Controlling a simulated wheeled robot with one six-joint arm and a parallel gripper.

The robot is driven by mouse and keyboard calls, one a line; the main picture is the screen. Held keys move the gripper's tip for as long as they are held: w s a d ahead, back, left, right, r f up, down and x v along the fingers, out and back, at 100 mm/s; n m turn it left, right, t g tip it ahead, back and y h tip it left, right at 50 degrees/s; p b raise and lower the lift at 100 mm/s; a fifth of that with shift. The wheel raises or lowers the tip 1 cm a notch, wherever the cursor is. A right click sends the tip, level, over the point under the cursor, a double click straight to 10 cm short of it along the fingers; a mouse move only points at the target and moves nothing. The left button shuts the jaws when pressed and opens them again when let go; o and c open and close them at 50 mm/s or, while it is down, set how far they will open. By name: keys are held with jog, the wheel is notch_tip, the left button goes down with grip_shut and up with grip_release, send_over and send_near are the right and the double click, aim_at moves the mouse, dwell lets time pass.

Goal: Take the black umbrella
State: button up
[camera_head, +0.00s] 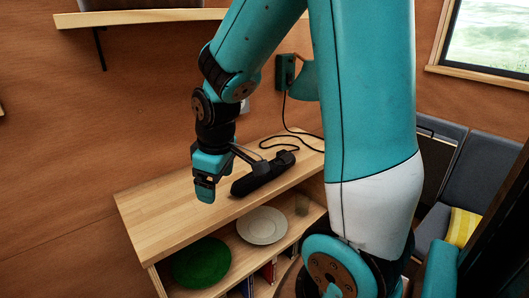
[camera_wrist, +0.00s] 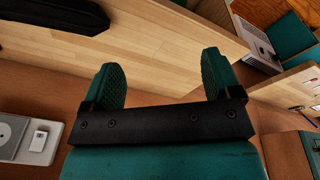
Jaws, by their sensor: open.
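The black umbrella (camera_head: 265,174) appears as a folded, dark, elongated shape lying on the wooden top of a low shelf unit, right of my gripper in the head view. In the wrist view part of a black shape (camera_wrist: 55,12), likely the umbrella, shows at the top left, beyond the fingertips. My gripper (camera_head: 205,190) hangs over the shelf top, left of the umbrella and apart from it. In the wrist view my gripper (camera_wrist: 163,72) has its two teal fingers wide apart with nothing between them.
The wooden shelf top (camera_head: 165,208) is clear at the left. Below it stand a green plate (camera_head: 202,262) and a white plate (camera_head: 262,226). A black cord (camera_head: 287,118) runs down the wall onto the top. A wall shelf (camera_head: 140,16) is above.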

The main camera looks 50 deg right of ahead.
jog(key=d+n, duration=0.1)
jog(key=d, duration=0.2)
jog(key=w+d+n, duration=0.1)
jog(key=d+n, duration=0.1)
jog(key=d, duration=0.1)
jog(key=w+d+n+g, duration=0.1)
jog(key=d+n, duration=0.1)
jog(key=shift+w+d+f, duration=0.1)
jog(key=shift+d+f, duration=0.2)
jog(key=shift+d, duration=0.1)
jog(key=d+n, duration=0.2)
jog(key=d, duration=0.1)
jog(key=d+f+n, duration=0.1)
jog(key=d+n, duration=0.1)
jog(key=d, duration=0.2)
jog(key=d+n+g, duration=0.1)
jog(key=d+n, duration=0.1)
jog(key=d, duration=0.1)
jog(key=shift+s+d+f+n, duration=0.15)
jog(key=shift+s+d+n, duration=0.05)
jog(key=shift+s+n, duration=0.2)
jog(key=shift+d+f, duration=0.2)
jog(key=shift+f, duration=0.1)
notch_tip(320, 180, down, 7)
jog(key=shift+a+r+p, duration=0.1)
jog(key=shift+p, duration=0.7)
jog(key=c, duration=1.2)
jog(key=shift+s+r, duration=0.1)
